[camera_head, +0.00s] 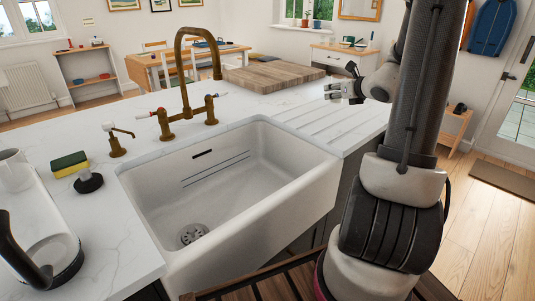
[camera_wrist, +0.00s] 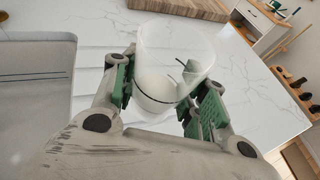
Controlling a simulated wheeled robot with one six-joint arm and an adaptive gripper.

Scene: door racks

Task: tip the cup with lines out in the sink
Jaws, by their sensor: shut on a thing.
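My gripper (camera_wrist: 168,92) is shut on a pale, translucent cup (camera_wrist: 172,52) in the wrist view, with a green pad on each side of it. A dark line runs around the cup's lower part. Its open rim shows, and the inside looks pale; I cannot tell what it holds. In the head view my gripper (camera_head: 342,92) is above the counter, right of and behind the sink; the cup cannot be made out there. The white sink (camera_head: 318,185) is in the middle of the head view, with a drain at its bottom. Its edge also shows at left in the wrist view (camera_wrist: 35,85).
A brass tap (camera_head: 184,85) arches over the sink's back edge. A soap pump (camera_head: 116,143), a sponge (camera_head: 69,164), a black-based brush (camera_head: 88,182) and a glass jug (camera_head: 45,245) stand left. A wooden board (camera_head: 272,75) lies behind. The grooved counter (camera_head: 345,120) right is clear.

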